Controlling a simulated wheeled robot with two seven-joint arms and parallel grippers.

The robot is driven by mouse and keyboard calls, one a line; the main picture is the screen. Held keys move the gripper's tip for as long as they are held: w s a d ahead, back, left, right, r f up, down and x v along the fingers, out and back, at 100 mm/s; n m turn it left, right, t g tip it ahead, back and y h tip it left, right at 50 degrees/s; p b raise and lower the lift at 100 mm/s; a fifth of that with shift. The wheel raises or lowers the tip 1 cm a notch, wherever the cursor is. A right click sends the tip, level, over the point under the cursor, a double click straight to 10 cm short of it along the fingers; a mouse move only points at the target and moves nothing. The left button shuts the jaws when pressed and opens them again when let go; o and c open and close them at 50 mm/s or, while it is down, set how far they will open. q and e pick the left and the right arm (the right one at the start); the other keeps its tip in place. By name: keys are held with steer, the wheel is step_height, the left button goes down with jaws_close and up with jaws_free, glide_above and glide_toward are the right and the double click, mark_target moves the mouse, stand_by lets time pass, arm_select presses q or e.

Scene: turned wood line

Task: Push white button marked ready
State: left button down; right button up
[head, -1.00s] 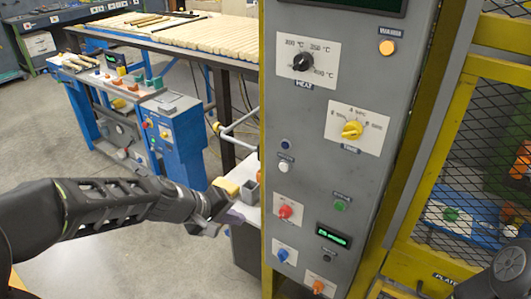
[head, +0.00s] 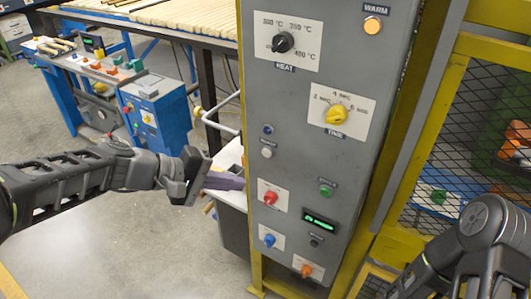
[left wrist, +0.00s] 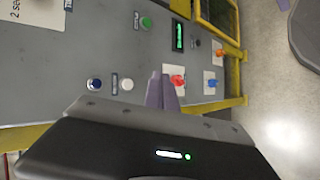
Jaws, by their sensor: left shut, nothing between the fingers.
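The white button (head: 267,152) sits on the left side of the grey control panel (head: 350,60), below a dark blue button (head: 268,129). A small label, too small to read, is beside it. The white button also shows in the left wrist view (left wrist: 127,84), left of the fingers. My left gripper (head: 238,181) is shut and empty, at the panel's left edge, lower than the white button. Its fingers (left wrist: 162,92) point at the panel between the white button and the red knob (left wrist: 178,82). I cannot tell contact. My right arm shows, but its gripper does not.
The panel carries a black heat dial (head: 283,42), a yellow time knob (head: 337,114), a green button (head: 326,191), a blue knob (head: 269,240) and an orange knob (head: 306,270). A yellow frame with mesh (head: 470,130) stands at right. Open floor (head: 130,250) lies at lower left.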

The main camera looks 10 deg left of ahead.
mark_target(267, 153)
arm_select(q)
steer(key=w+d+p, duration=0.1)
steer(key=w+d, duration=0.2)
steer(key=w, duration=0.4)
steer(key=shift+w, duration=0.35)
steer(key=shift+w+d, duration=0.1)
stand_by(1.8)
steer(key=shift+w+d, duration=0.1)
steer(key=shift+w, duration=0.15)
steer(key=shift+w+d, duration=0.1)
steer(key=shift+w, duration=0.25)
stand_by(0.6)
steer(key=shift+s, duration=0.1)
steer(key=shift+s+a+b, duration=0.3)
steer(key=shift+s+b, duration=0.2)
steer(key=shift+s, duration=0.15)
